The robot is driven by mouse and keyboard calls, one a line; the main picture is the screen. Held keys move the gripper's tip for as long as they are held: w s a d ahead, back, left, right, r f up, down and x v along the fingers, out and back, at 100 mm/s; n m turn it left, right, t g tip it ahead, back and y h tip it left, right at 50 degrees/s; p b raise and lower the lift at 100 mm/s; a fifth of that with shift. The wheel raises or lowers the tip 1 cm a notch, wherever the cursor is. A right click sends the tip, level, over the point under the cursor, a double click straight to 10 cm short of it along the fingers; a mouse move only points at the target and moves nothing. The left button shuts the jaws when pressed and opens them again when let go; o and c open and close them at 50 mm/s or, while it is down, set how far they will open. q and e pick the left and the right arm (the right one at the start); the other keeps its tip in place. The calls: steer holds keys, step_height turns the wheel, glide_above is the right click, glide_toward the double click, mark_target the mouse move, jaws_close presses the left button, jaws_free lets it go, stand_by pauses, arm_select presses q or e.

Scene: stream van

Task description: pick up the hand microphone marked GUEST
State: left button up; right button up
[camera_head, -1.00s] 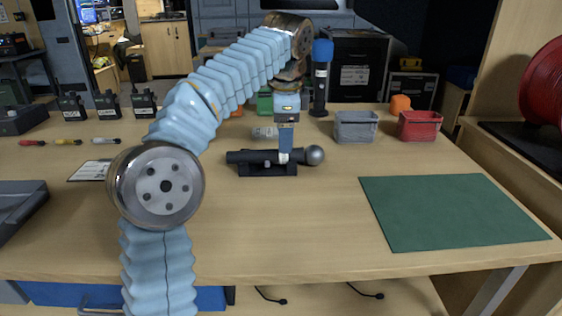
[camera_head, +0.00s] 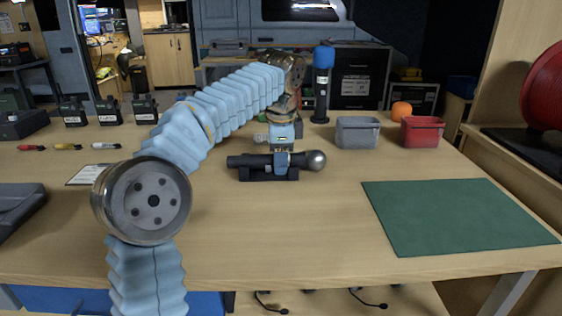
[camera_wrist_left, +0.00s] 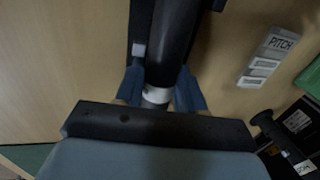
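A dark hand microphone (camera_head: 243,161) with a grey ball head lies across a black cradle (camera_head: 268,174) on the table. Its lettering does not show, so I cannot read GUEST on it. My left gripper (camera_head: 281,162) is down at it from above, near the head end. In the left wrist view the blue fingers (camera_wrist_left: 160,95) stand on either side of the microphone (camera_wrist_left: 172,40), by its pale band. Whether they press on it I cannot tell. Another microphone (camera_head: 322,90) with a blue head stands upright behind. My right gripper is not in view.
A grey bin (camera_head: 357,134), a red bin (camera_head: 422,132) and an orange ball-like thing (camera_head: 401,110) stand right of the cradle. A green mat (camera_head: 455,215) lies at the front right. Several radios (camera_head: 109,112) stand at the left. The front middle of the table is clear.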

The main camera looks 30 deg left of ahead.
arm_select(q)
jaws_close()
steer(key=shift+r, duration=0.1)
